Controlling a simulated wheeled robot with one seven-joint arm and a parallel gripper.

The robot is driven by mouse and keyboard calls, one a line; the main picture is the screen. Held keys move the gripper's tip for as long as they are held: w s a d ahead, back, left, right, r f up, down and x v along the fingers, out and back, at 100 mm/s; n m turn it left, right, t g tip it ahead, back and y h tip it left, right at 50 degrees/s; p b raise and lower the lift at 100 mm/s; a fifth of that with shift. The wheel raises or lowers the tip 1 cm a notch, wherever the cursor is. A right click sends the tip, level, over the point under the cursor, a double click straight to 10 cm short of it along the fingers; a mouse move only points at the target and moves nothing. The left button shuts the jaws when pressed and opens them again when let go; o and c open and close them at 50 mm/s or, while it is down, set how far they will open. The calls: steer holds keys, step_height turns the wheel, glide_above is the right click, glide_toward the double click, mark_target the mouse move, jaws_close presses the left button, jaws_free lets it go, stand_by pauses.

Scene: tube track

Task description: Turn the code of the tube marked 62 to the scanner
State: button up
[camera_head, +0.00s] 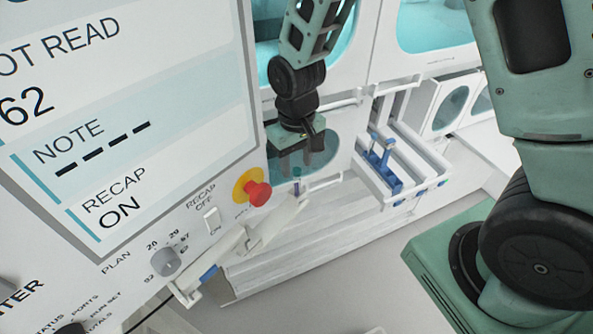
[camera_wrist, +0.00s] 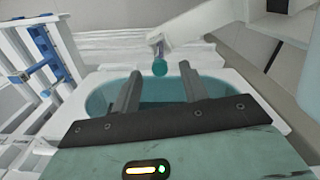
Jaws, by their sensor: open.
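My gripper (camera_head: 296,168) hangs open and empty over the white track, fingers pointing down. A small tube (camera_head: 297,186) stands just below the fingertips in the head view, dark and purplish. In the wrist view a tube with a teal cap (camera_wrist: 159,68) shows in the gap between the fingertips of my gripper (camera_wrist: 160,72), apart from both. I cannot read a number or see a code on it. The screen (camera_head: 120,100) shows the cut-off words "OT READ", "62", "NOTE" with dashes and "RECAP ON". I cannot tell which part is the scanner.
A red stop button on a yellow base (camera_head: 257,193) and a grey knob (camera_head: 165,262) sit on the panel near the track. A white rack with blue parts (camera_head: 385,165) stands right of the gripper; its blue parts also show in the wrist view (camera_wrist: 45,60). Grey floor lies in front.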

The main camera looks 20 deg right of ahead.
mark_target(297, 169)
steer(key=shift+f+p, duration=0.35)
steer(key=shift+f, duration=2.1)
jaws_close()
steer(key=c, duration=0.8)
jaws_free()
steer(key=shift+c, duration=0.2)
steer(key=shift+r, duration=0.3)
